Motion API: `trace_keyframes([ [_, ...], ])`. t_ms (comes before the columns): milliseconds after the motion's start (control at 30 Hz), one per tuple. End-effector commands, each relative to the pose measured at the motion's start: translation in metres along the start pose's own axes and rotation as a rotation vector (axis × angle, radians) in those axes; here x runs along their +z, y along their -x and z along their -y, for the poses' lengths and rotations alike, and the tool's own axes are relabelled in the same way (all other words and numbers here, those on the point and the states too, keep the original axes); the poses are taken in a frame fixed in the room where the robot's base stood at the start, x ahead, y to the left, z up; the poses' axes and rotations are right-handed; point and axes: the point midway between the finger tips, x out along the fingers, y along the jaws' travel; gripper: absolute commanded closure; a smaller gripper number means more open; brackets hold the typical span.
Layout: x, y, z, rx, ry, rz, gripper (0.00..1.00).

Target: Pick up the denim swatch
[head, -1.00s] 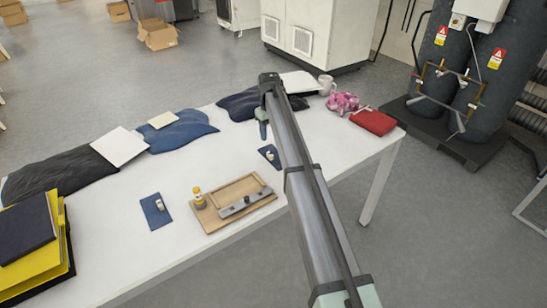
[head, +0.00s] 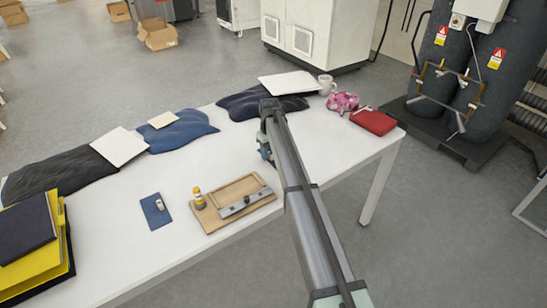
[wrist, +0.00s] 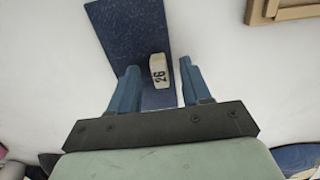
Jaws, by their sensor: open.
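A dark blue denim swatch (wrist: 122,40) lies flat on the white table below my gripper (wrist: 158,68) in the wrist view. A small pale block marked 26 (wrist: 158,70) is on the swatch, between my open fingers in the picture.
The wooden tray (head: 211,221) holds a metal bar, with a yellow-labelled bottle (head: 198,197) at its left. Folded dark garments (head: 180,130) and white sheets line the back edge. A red pouch (head: 374,121), pink cloth (head: 341,101) and mug (head: 327,84) stand at the right.

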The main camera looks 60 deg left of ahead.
Motion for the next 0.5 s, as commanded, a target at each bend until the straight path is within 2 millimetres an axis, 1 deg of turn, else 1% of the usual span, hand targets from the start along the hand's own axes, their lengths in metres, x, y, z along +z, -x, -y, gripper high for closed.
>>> trace_keyframes([
  [100, 0.0000, 0.0005, 0.0000, 0.000, 0.000, 0.000, 0.52],
  [133, 0.0000, 0.0005, 0.0000, 0.000, 0.000, 0.000, 0.54],
  [500, 0.0000, 0.0008, 0.0000, 0.000, 0.000, 0.000, 0.89],
])
